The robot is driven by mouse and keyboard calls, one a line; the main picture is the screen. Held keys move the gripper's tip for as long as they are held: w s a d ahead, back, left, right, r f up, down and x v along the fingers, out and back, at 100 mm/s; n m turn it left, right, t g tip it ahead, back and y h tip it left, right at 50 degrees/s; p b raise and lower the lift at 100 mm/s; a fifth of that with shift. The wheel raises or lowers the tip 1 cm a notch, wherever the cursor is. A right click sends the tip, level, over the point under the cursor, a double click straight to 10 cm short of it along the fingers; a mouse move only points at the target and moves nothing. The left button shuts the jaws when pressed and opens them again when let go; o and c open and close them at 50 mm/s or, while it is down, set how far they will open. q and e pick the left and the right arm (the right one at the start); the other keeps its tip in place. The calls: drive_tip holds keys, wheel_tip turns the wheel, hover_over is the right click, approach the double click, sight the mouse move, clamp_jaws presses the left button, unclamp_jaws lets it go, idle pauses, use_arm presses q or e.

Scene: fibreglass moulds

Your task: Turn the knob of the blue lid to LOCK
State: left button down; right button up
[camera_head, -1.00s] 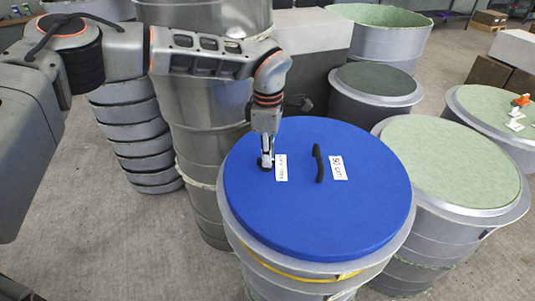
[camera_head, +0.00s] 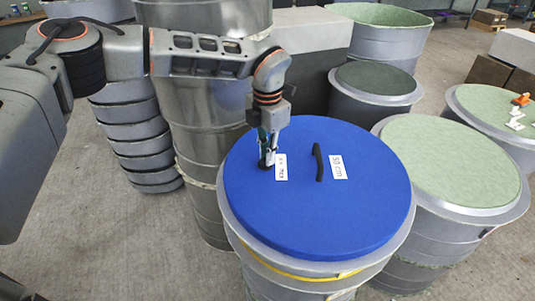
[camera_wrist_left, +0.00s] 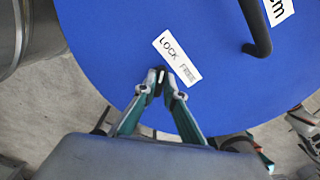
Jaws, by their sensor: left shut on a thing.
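The blue lid (camera_head: 340,225) lies flat on a grey cylindrical mould. A black bar handle (camera_head: 318,162) stands at its middle. My left gripper (camera_head: 267,162) points down at the lid's left part and is shut on a small knob. The fingers mostly hide the knob, so I cannot tell its pointer direction. A white label (camera_head: 281,167) lies right beside the fingertips. In the left wrist view the label (camera_wrist_left: 177,59) reads LOCK at its left end and FREE at its right, just beyond the fingertips (camera_wrist_left: 160,82).
A "50 cm" label (camera_head: 338,166) is right of the handle. Moulds with pale green tops (camera_head: 450,160) stand close on the right, and a dark-topped one (camera_head: 375,82) behind. A tall grey cylinder (camera_head: 200,125) stands left of the lid. Grey floor (camera_head: 100,235) is open at front left.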

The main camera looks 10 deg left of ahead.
use_arm(q)
drive_tip(key=shift+n, duration=0.5)
drive_tip(key=c, duration=2.1)
unclamp_jaws()
drive_tip(key=shift+c, duration=0.2)
wheel_tip(320, 180, up, 12)
